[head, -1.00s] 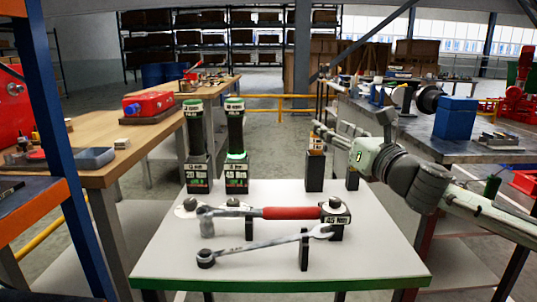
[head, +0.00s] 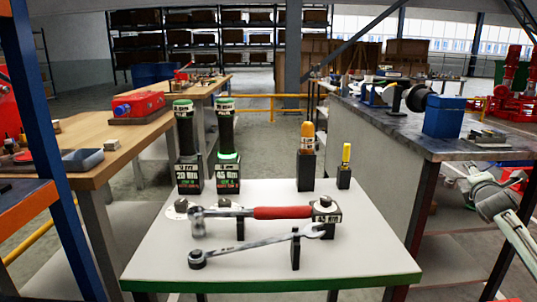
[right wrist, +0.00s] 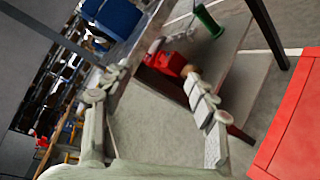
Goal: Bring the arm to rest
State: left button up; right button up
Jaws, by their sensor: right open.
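My right arm (head: 497,200) shows at the right edge of the head view, beside the white tool table (head: 170,262) and apart from it. In the right wrist view my right gripper (right wrist: 157,75) has its two fingers spread wide with nothing between them. It hangs over the floor, with a red part and a green cylinder beyond the fingers. My left gripper is in neither view.
The white table bears a red-handled torque wrench (head: 270,212), a combination wrench (head: 250,245), two black upright tools (head: 186,145) (head: 227,145), and orange (head: 307,137) and yellow (head: 346,153) handled tools in holders. A dark-topped bench (head: 440,143) stands at right.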

jog(key=s+d+f+m+g, duration=0.4)
jog(key=s+f+m+g, duration=0.6)
jog(key=m, duration=0.9)
jog(key=s+a+f+n+y, duration=0.1)
jog(key=s+a+f, duration=0.3)
jog(key=a+f, duration=0.3)
jog(key=s+a+f+n+t+y, duration=0.1)
jog(key=s+a+f, duration=0.3)
jog(key=a+f, duration=0.3)
jog(key=s+a+f+n+y, duration=0.1)
jog(key=s+a+f, duration=0.3)
jog(key=a+f, duration=0.3)
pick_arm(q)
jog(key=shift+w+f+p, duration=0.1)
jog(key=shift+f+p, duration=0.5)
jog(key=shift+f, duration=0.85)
pick_arm(e)
jog(key=s+a+f+g+y, duration=0.1)
jog(key=s+a+f, duration=0.3)
jog(key=s+a, duration=0.4)
jog(key=s+a+f+y, duration=0.2)
jog(key=s+a+f, duration=0.2)
jog(key=s, duration=0.9)
jog(key=shift+a+f+g+y, duration=0.3)
jog(key=shift+a+g+y, duration=0.1)
jog(key=shift+a, duration=1.45)
